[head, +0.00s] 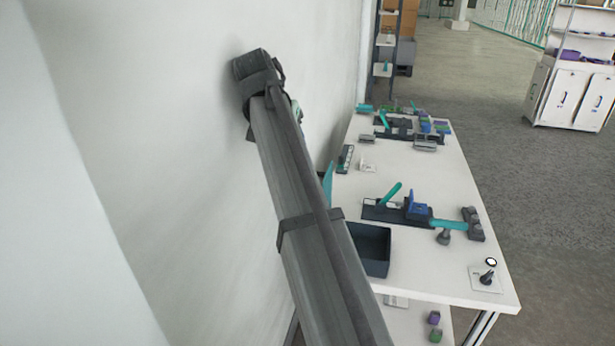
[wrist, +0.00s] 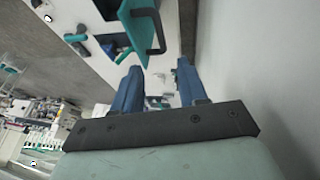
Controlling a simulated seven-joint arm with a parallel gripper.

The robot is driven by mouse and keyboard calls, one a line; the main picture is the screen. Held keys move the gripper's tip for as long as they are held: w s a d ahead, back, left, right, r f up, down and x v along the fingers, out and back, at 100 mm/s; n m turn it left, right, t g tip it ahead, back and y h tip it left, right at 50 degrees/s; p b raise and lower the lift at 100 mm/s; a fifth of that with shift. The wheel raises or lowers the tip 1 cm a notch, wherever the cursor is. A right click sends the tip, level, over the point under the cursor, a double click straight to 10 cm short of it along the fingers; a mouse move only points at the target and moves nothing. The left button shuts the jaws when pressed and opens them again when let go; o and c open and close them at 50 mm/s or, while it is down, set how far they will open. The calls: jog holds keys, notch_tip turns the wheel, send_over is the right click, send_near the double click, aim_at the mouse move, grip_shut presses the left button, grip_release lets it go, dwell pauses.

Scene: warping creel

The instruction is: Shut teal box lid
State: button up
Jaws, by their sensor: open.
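The box (head: 372,250) is dark with an open top, on the near left part of the white table, partly hidden by my arm. Its teal lid (head: 328,183) stands up, open, at the box's left side, seen nearly edge-on. In the wrist view the teal lid (wrist: 137,22) shows with a dark bar handle (wrist: 158,30), beyond my fingertips. My gripper (wrist: 159,67) has two blue fingers spread apart with nothing between them. It is apart from the lid, and the lid and handle lie past the left finger. The head view mostly hides my gripper behind the arm.
The white table (head: 445,275) carries a dark fixture with a teal lever (head: 390,194), a blue block (head: 417,207) and a black knob on a white plate (head: 487,277). More fixtures stand at the far end. A pale wall (head: 200,150) runs close along the left.

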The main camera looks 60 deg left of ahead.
jog(key=x, duration=1.4)
jog(key=shift+a+r, duration=0.1)
grip_shut()
dwell(0.5)
